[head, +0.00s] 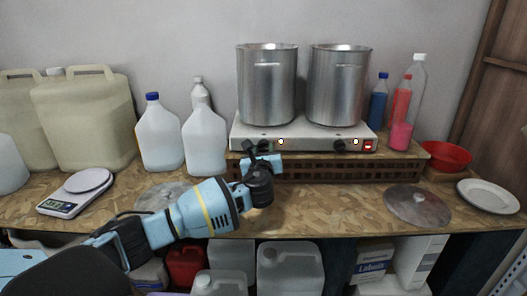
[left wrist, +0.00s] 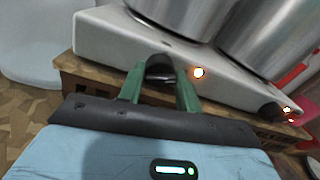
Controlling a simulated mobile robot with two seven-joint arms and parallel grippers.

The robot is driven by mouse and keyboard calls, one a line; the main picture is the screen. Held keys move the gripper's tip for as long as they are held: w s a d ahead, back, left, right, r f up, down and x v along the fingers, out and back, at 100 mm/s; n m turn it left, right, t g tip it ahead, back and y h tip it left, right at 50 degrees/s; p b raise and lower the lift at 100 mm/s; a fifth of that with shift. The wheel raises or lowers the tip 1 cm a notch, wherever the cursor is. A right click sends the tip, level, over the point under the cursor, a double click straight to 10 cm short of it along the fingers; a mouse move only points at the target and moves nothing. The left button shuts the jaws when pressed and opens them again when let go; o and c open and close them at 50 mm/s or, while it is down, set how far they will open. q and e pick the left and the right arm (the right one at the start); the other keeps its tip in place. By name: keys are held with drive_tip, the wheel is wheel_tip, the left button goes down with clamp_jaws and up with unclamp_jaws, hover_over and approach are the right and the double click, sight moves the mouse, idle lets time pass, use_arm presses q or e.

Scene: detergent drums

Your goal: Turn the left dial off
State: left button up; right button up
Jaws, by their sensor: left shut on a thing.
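The white two-burner hot plate (head: 305,133) stands on a raised wooden rack and carries two steel pots. Its left dial is mostly hidden behind my gripper in the head view; in the left wrist view the dark left dial (left wrist: 160,72) sits between my fingertips. My left gripper (head: 263,149) is at the front panel, its green fingers (left wrist: 160,85) shut on the left dial. The indicator light (left wrist: 198,72) just right of that dial glows, and it also shows in the head view (head: 281,141). The right dial (head: 339,146) is dark, with a lit light beside it. My right gripper is not in view.
Two steel pots (head: 267,85) stand on the burners. White jugs (head: 205,140) stand left of the hot plate, and bottles (head: 378,101) stand right. A metal lid (head: 417,205) lies on the bench at right. The bench front in the middle is mostly free.

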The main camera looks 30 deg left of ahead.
use_arm(q)
drive_tip(key=shift+f, duration=0.1)
drive_tip(key=n, duration=0.7)
drive_tip(key=shift+f, duration=0.1)
drive_tip(key=n, duration=0.4)
drive_tip(key=shift+d+n, duration=0.1)
drive_tip(key=shift+n, duration=0.2)
drive_tip(key=shift+n+b, duration=0.4)
drive_tip(key=shift+n, duration=0.7)
drive_tip(key=shift+y, duration=0.4)
drive_tip(key=o, duration=1)
drive_tip(key=shift+c, duration=0.2)
drive_tip(key=shift+s, duration=0.1)
drive_tip(key=v, duration=0.7)
drive_tip(key=shift+s, duration=0.25)
drive_tip(key=shift+d, duration=0.2)
